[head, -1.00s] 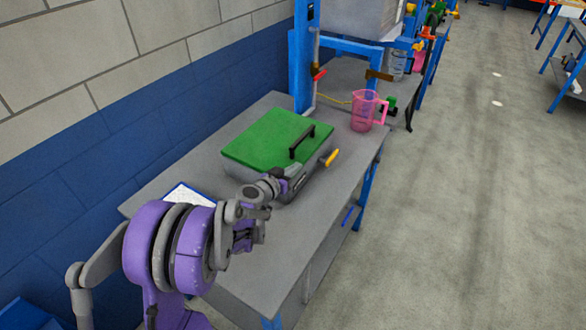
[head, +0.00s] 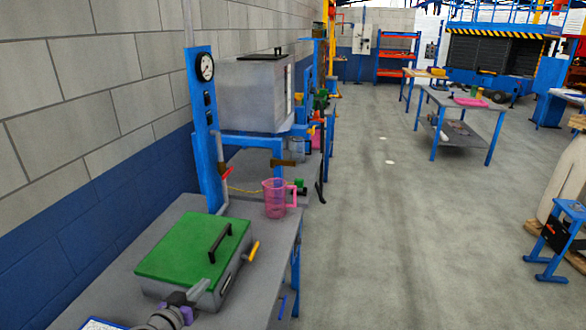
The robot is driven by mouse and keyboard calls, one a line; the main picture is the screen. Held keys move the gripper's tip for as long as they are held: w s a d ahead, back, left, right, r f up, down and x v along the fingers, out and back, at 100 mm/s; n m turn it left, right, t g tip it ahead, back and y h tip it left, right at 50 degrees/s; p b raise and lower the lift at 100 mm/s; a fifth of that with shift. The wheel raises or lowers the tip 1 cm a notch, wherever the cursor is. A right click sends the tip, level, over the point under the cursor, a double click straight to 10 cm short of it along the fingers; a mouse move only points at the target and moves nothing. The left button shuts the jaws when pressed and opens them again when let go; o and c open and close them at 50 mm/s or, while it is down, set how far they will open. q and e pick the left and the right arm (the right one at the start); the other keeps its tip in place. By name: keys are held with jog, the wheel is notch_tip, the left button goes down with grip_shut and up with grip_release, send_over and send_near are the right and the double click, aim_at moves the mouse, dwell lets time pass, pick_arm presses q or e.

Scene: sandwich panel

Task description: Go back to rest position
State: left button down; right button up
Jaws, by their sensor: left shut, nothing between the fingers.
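My left gripper (head: 202,288) shows at the bottom of the head view, with part of its wrist below it. It is shut and empty, in front of the near side of a grey box with a green lid (head: 190,248). I cannot tell whether it touches the box. The lid is down and has a black handle (head: 220,243). A yellow handle (head: 251,250) sticks out at the box's right side. The rest of my left arm is out of the picture. My right gripper is not in view.
The box stands on a grey workbench (head: 270,243) along the wall. A pink jug (head: 276,199) stands behind it, near a blue frame with a gauge (head: 205,67). A blue-edged sheet (head: 98,324) lies at the bottom left. The floor (head: 380,250) to the right is clear.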

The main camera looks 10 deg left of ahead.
pick_arm(q)
jog(key=s+d+f+m+g+h, duration=0.15)
jog(key=s+d+g, duration=0.35)
jog(key=s+d, duration=0.65)
jog(key=s+f+n+g+y, duration=0.1)
jog(key=s+f+g, duration=0.1)
jog(key=s, duration=0.5)
jog(key=s+d+f+g+y, duration=0.1)
jog(key=s+f+g+y, duration=0.1)
jog(key=s, duration=0.4)
jog(key=shift+s+d+n, duration=0.2)
jog(key=shift+s+n, duration=0.15)
jog(key=shift+s, duration=0.05)
jog(key=shift+d+y, duration=0.1)
jog(key=shift+y, duration=0.15)
